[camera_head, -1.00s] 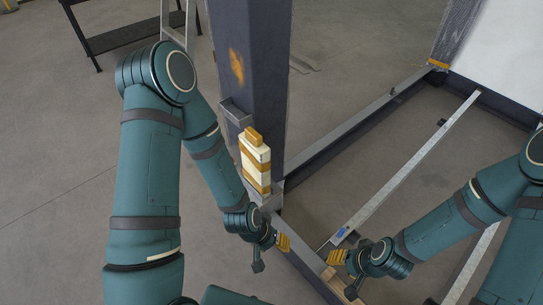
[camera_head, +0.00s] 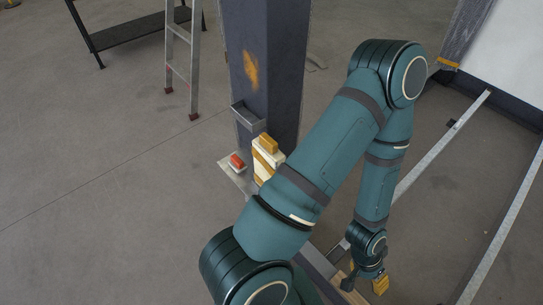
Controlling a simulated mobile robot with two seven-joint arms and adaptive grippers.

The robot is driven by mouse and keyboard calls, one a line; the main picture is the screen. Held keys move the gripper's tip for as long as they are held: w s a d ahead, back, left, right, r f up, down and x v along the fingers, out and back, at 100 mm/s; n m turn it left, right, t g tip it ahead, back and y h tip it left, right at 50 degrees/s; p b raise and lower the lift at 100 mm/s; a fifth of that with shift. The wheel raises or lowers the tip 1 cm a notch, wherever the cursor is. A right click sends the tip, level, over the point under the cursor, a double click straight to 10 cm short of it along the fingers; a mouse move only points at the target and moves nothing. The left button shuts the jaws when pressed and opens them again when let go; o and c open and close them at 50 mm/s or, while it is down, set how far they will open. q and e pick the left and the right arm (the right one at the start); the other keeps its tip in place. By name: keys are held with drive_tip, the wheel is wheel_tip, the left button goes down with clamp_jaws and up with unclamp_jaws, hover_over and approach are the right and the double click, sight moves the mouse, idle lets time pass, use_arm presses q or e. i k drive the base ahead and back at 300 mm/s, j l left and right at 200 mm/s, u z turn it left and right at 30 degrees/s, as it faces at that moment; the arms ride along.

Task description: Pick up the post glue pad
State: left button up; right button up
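No object is clearly recognisable as the post glue pad. A cream block with orange bands and an orange top (camera_head: 269,145) stands against the dark post (camera_head: 264,60), partly hidden by my arm. A small red-topped item with a pale base (camera_head: 237,163) lies on a light plate (camera_head: 228,168) at the post's foot. I cannot tell which of these is the pad. The arm in view appears to be my left; its gripper (camera_head: 381,284) hangs at lower right, with yellow finger pads, away from both items. Its opening is unclear. My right gripper is out of view.
A small grey bracket (camera_head: 247,116) juts from the post above the block. A ladder (camera_head: 181,60) and a dark bench (camera_head: 130,32) stand at upper left. Metal rails (camera_head: 505,228) cross the floor at right. The floor at left is clear.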

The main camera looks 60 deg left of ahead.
sight(236, 165)
drive_tip(key=j+z, duration=0.35)
drive_tip(key=k+j+z, duration=0.15)
drive_tip(key=z, duration=0.2)
drive_tip(key=k+j+z, duration=0.1)
drive_tip(key=z, duration=0.3)
drive_tip(key=k+j+z, duration=0.65)
drive_tip(key=z, duration=0.15)
drive_tip(key=k+j+z, duration=0.25)
drive_tip(key=k, duration=0.2)
drive_tip(key=k+j+z, duration=0.1)
drive_tip(key=k+z, duration=0.15)
drive_tip(key=k, duration=0.2)
drive_tip(key=k+j, duration=0.1)
drive_tip(key=k, duration=1.35)
drive_tip(key=j+z, duration=0.05)
drive_tip(key=j, duration=0.05)
